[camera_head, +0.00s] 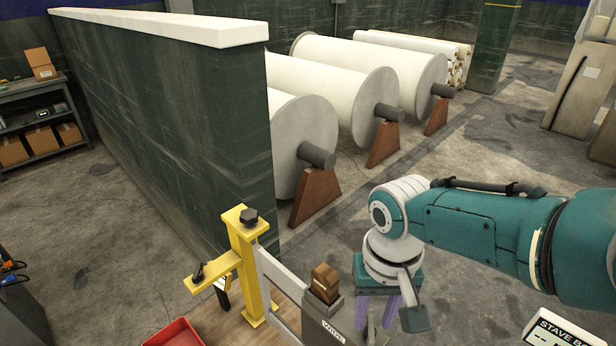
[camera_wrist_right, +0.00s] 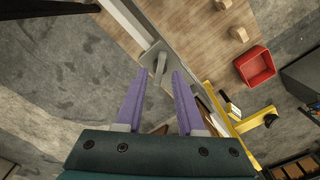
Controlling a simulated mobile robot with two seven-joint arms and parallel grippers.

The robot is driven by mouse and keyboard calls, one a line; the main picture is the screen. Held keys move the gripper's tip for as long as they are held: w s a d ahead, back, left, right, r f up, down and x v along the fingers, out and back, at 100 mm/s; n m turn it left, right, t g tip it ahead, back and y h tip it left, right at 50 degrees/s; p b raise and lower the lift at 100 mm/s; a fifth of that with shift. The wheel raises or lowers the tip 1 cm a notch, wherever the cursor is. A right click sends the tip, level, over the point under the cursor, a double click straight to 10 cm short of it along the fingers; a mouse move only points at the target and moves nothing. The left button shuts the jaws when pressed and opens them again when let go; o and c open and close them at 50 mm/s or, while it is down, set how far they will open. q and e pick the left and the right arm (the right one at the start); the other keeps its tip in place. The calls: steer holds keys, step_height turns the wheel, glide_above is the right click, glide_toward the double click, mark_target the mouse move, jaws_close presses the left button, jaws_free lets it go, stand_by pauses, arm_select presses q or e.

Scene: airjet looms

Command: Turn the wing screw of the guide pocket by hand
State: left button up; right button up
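My right gripper (camera_head: 376,312) has two purple fingers pointing down beside a grey lettered block (camera_head: 326,328) in the head view. In the right wrist view the gripper (camera_wrist_right: 159,76) is open, its fingertips apart. A small grey upright tab, which looks like the wing screw (camera_wrist_right: 160,66), shows between and just beyond the fingertips. It stands on a grey plate that looks like the guide pocket (camera_wrist_right: 150,56), joined to a long rail. I cannot tell whether the fingers touch the tab. The tab is not clear in the head view. My left gripper is not in view.
A yellow bracket (camera_head: 243,262) with black knobs stands left of the grey block, near a red bin (camera_head: 174,334). A brown wooden block (camera_head: 325,283) sits on top of the grey block. A green wall (camera_head: 175,120) and large white rolls (camera_head: 304,135) stand behind.

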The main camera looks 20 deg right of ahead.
steer(key=shift+m, duration=0.6)
steer(key=shift+f+b, duration=1.05)
jaws_close()
